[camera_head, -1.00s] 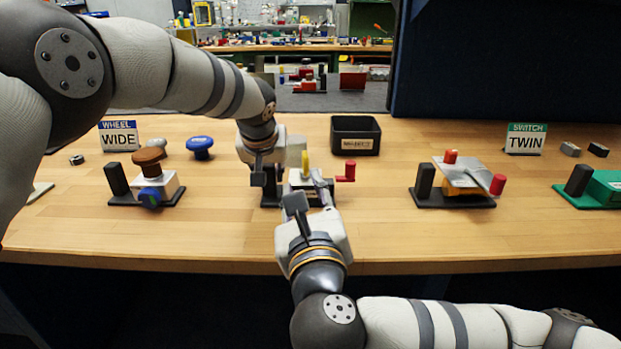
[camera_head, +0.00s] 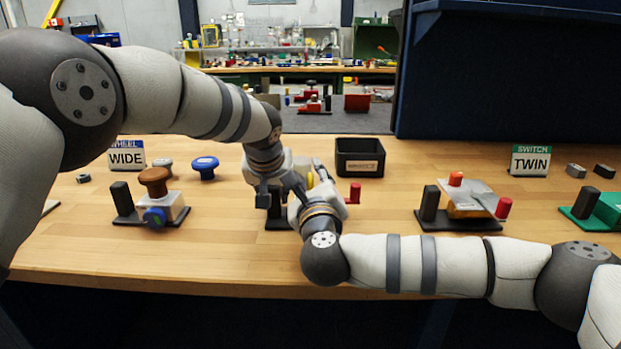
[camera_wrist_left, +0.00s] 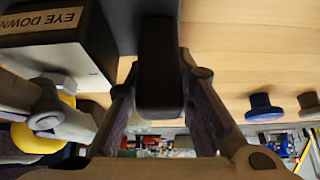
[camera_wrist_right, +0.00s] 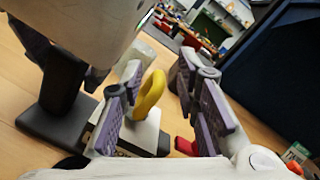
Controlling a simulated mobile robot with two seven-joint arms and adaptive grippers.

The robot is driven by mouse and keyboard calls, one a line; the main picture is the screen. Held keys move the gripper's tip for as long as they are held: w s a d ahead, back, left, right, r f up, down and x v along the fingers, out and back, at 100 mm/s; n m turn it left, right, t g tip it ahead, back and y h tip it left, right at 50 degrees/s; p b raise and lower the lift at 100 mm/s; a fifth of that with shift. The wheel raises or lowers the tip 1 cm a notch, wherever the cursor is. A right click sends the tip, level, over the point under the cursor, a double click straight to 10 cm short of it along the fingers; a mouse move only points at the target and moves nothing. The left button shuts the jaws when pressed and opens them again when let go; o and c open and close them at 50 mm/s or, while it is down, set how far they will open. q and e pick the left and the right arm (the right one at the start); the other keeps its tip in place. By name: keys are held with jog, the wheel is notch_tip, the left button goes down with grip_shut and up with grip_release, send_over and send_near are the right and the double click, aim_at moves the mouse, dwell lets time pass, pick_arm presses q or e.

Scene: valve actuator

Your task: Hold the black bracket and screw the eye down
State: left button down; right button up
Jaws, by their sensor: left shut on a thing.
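The black bracket's post (camera_wrist_left: 160,65) stands between the fingers of my left gripper (camera_wrist_left: 155,95), which is shut on it; the post also shows in the right wrist view (camera_wrist_right: 62,80). In the head view my left gripper (camera_head: 280,190) covers most of the post, and part of the dark base (camera_head: 278,223) shows below. The yellow eye (camera_wrist_right: 150,95) stands up from the pale block beside the post. My right gripper (camera_wrist_right: 160,105) is open, with one finger on each side of the eye; I see no clear contact. The eye is partly hidden in the head view (camera_head: 310,181).
Other fixtures stand left, with a brown knob (camera_head: 154,181), and right, with a tilted plate (camera_head: 470,195).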

jog(key=shift+w+f, duration=0.1)
jog(key=shift+f, duration=0.1)
jog(key=shift+c, duration=0.3)
grip_shut()
jog(key=shift+m+h, duration=0.8)
jog(key=shift+h, duration=0.4)
jog(key=shift+o, duration=0.3)
grip_release()
jog(key=shift+d, duration=0.15)
jog(key=s, duration=1.2)
jog(key=shift+s+a+r, duration=0.1)
jog(key=shift+a, duration=0.1)
